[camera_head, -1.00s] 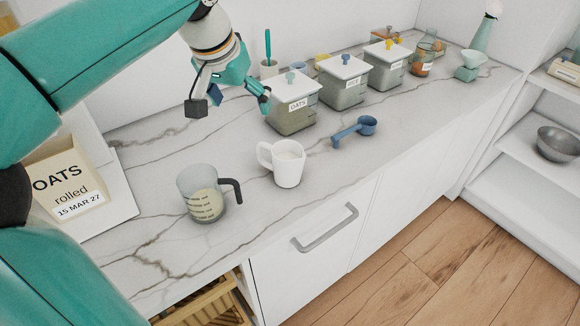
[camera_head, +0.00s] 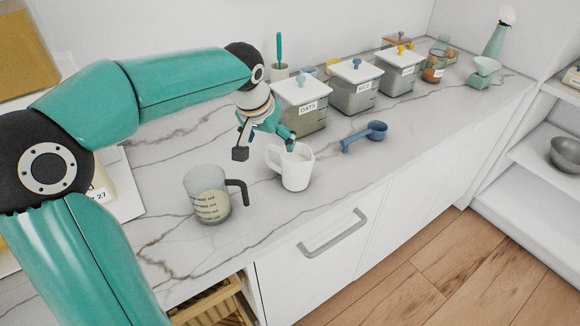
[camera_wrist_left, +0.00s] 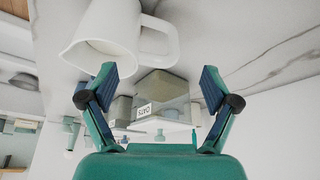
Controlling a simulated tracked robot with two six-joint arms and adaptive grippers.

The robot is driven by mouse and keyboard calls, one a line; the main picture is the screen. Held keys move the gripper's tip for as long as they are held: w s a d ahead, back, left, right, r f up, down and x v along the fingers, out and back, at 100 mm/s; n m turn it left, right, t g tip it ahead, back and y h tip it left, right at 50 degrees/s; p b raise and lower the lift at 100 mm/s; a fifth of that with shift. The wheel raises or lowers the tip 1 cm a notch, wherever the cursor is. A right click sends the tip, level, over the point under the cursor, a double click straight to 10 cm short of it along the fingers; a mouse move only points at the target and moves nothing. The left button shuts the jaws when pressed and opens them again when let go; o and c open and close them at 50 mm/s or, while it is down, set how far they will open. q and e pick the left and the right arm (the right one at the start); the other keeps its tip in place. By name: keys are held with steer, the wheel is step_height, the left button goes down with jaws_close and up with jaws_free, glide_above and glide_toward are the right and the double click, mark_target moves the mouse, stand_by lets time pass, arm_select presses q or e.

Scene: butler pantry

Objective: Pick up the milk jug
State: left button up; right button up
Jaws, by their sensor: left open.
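The milk jug (camera_head: 298,174) is white, upright on the marble counter, with its handle to the left and pale milk inside. My left gripper (camera_head: 265,147) is open and empty, behind and to the left of the jug, near the handle. In the left wrist view, which is upside down, the jug (camera_wrist_left: 104,32) fills the upper left, and its handle lies ahead of the gap between the open fingers (camera_wrist_left: 158,78). I see no grip on the jug. My right gripper is not in view.
A measuring jug (camera_head: 208,197) with a dark handle stands left of the milk jug. A blue scoop (camera_head: 365,136) lies to the right. Lidded containers, including the oats one (camera_head: 300,113), stand behind. The counter's front edge is close to the jug.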

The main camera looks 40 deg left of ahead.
mark_target(274, 147)
arm_select(q)
steer(key=x, duration=0.3)
steer(key=shift+w+d+f, duration=0.1)
steer(key=shift+w+f, duration=0.05)
steer(key=shift+f, duration=0.15)
steer(key=shift+r, duration=0.1)
steer(key=c, duration=1.7)
steer(key=shift+o, duration=0.2)
